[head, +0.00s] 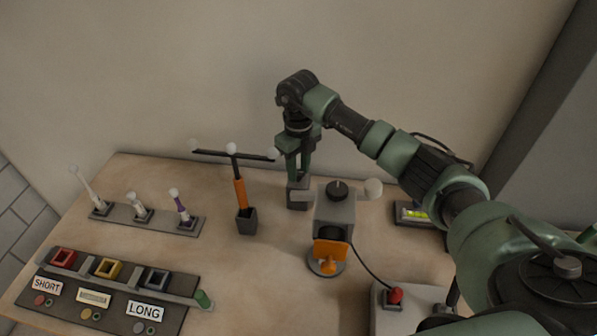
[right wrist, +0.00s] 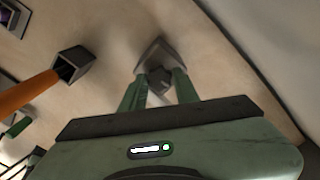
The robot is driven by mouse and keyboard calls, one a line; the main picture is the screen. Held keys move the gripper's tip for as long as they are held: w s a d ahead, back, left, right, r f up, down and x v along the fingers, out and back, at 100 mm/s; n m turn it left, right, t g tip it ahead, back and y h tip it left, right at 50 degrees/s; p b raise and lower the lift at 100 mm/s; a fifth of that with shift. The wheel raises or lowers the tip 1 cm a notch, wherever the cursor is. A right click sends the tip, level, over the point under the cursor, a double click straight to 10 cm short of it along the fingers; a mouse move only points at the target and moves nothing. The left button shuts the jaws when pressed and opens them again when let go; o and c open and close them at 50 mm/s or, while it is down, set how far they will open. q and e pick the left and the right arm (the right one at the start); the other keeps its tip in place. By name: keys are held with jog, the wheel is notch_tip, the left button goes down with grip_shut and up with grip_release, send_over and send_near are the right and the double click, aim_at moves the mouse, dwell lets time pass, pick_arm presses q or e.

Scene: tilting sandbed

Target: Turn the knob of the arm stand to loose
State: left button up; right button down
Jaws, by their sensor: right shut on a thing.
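A grey box-shaped unit (head: 334,215) with a black round knob (head: 338,188) on top stands right of centre in the head view. An orange plate is on its front and a pale ball is at its right. I cannot tell for sure that this is the arm stand, or how the knob is set. My right gripper (head: 298,168) points down behind and left of it, apart from the knob. In the right wrist view its fingers (right wrist: 158,82) are shut on a small grey piece (right wrist: 158,79) at a square grey holder (right wrist: 152,52). My left gripper is out of view.
An orange rod (head: 240,193) with a dark crossbar and white balls stands in a square holder (head: 246,222). Pale-tipped pegs stand on a rack (head: 150,217) at left. A dark panel (head: 105,305) lies front left; a red button (head: 396,295) is front right.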

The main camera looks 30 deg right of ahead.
aim_at(298, 172)
jog(key=n+b, duration=0.2)
jog(key=n, duration=0.1)
jog(key=shift+f+n, duration=0.15)
jog(key=shift+n, duration=0.25)
jog(key=n+b, duration=0.3)
jog(key=n, duration=0.1)
jog(key=shift+n, duration=0.3)
jog(key=n+b, duration=0.2)
jog(key=n, duration=0.2)
jog(key=shift+n+b, duration=0.55)
jog(key=shift+n, duration=1.55)
jog(key=c, duration=1.1)
grip_release()
jog(key=shift+o, duration=0.2)
jog(key=shift+a, duration=0.1)
jog(key=shift+r, duration=0.2)
notch_tip(298, 172, up, 8)
jog(key=shift+f+b, duration=0.15)
jog(key=shift+b, duration=0.4)
